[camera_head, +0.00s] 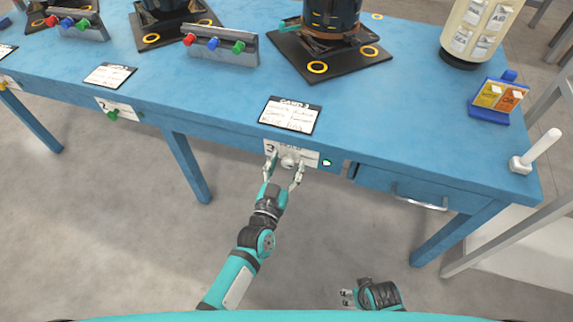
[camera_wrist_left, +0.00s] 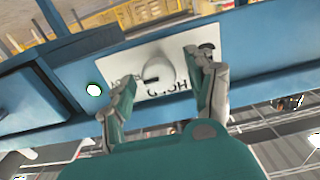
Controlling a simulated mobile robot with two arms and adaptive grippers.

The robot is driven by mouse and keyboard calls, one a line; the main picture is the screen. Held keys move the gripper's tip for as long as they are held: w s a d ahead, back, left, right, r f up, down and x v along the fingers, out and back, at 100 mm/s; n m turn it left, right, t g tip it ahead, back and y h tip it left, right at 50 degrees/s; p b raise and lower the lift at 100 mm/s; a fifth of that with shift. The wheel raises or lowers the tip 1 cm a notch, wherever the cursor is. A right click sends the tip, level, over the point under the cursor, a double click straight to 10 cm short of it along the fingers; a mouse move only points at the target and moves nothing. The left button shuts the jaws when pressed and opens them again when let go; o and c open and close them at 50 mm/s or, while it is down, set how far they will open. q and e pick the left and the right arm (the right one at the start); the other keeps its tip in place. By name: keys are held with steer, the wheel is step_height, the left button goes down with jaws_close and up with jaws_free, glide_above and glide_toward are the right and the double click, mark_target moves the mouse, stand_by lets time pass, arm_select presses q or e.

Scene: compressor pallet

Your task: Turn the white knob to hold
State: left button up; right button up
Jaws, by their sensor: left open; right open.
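The white knob (camera_wrist_left: 158,70) sits on a white panel (camera_wrist_left: 112,78) on the table's front edge, with printed lettering around it, partly reading HOLD. The knob also shows in the head view (camera_head: 290,161), small between the fingertips. My left gripper (camera_head: 284,172) is open, with one finger on each side of the knob. In the left wrist view its fingers (camera_wrist_left: 163,88) flank the knob and hide part of the lettering. I cannot tell whether they touch it. My right gripper (camera_head: 347,298) is open and empty at the bottom, well below the table and away from the knob.
A small light (camera_head: 327,162) glows beside the panel. The blue table (camera_head: 200,100) carries a card (camera_head: 291,115), a black base plate (camera_head: 330,62) and a block with coloured knobs (camera_head: 220,46). A drawer handle (camera_head: 420,203) protrudes at right. The floor in front is clear.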

arm_select(q)
steer(key=shift+w, duration=0.2)
jaws_close()
stand_by(0.3)
